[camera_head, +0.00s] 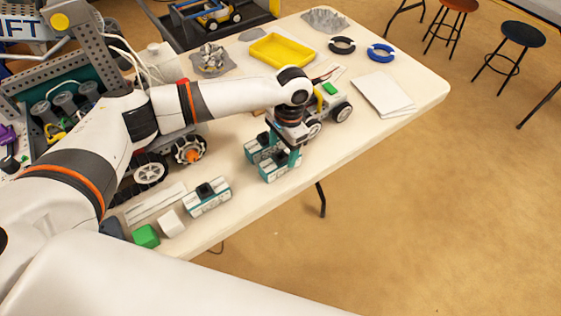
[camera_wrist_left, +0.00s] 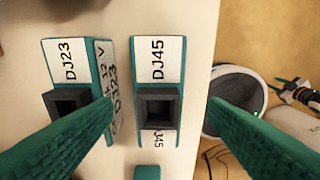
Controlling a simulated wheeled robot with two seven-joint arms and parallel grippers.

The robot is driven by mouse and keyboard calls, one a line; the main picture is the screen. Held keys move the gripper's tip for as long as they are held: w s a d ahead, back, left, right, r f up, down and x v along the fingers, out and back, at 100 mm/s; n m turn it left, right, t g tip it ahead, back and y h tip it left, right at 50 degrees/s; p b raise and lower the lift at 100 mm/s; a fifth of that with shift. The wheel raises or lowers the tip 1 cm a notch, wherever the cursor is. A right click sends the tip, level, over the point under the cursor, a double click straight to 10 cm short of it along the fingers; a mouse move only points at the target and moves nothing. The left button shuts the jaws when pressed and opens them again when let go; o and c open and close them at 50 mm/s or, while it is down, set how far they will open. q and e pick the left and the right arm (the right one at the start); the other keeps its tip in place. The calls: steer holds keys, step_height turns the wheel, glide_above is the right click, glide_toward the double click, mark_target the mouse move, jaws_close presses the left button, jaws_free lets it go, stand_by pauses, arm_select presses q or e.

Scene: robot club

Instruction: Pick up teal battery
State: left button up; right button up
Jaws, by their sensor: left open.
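Two teal batteries with white labels and dark top sockets stand side by side near the table's front edge. In the left wrist view they read DJ23 (camera_wrist_left: 70,62) and DJ45 (camera_wrist_left: 156,58). In the head view they show partly behind my gripper, the farther one (camera_head: 257,149) and the nearer one (camera_head: 271,172). My left gripper (camera_head: 283,148) is open above them. In the left wrist view its teal fingers (camera_wrist_left: 160,112) spread either side of DJ45, with nothing held. A third teal-and-white battery (camera_head: 208,198) lies farther left. My right gripper is out of view.
A green block (camera_head: 146,236) and a white block (camera_head: 171,222) sit at the table's near left corner. A wheeled robot (camera_head: 340,108) stands behind my gripper. A yellow tray (camera_head: 281,50) is farther back. A grey bin (camera_wrist_left: 235,95) shows beyond the table edge.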

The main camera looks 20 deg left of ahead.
mark_target(281, 158)
arm_select(q)
steer(key=f, duration=0.5)
steer(key=shift+s+a+f, duration=0.1)
steer(key=shift+s+a, duration=0.1)
steer(key=shift+a, duration=0.05)
jaws_close()
